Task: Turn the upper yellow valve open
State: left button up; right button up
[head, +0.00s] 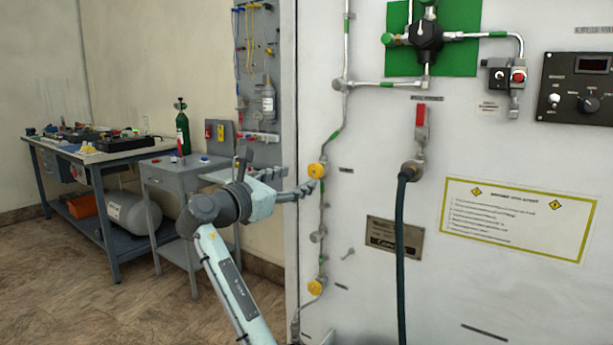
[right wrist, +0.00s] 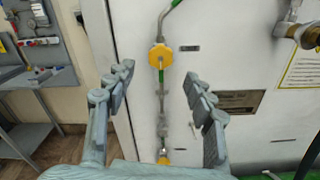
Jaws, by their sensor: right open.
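The upper yellow valve (head: 316,170) is a round yellow knob on a thin vertical pipe near the left edge of the white panel. The lower yellow valve (head: 315,287) sits on the same pipe further down. My right gripper (head: 297,181) is open and empty, with its fingers pointing at the panel just left of the upper valve in the head view. In the right wrist view, the upper valve (right wrist: 160,56) shows beyond and slightly above the gap between the two spread fingers (right wrist: 158,78), apart from both. My left gripper is not in view.
A red-handled valve (head: 420,118) with a dark hose (head: 401,250) hangs right of the pipe. A green plate (head: 458,58) with a black regulator is above. A grey cart (head: 165,172) and a workbench (head: 130,150) stand at left.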

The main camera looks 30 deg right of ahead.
jog(key=shift+v, duration=2.4)
jog(key=shift+f, duration=0.1)
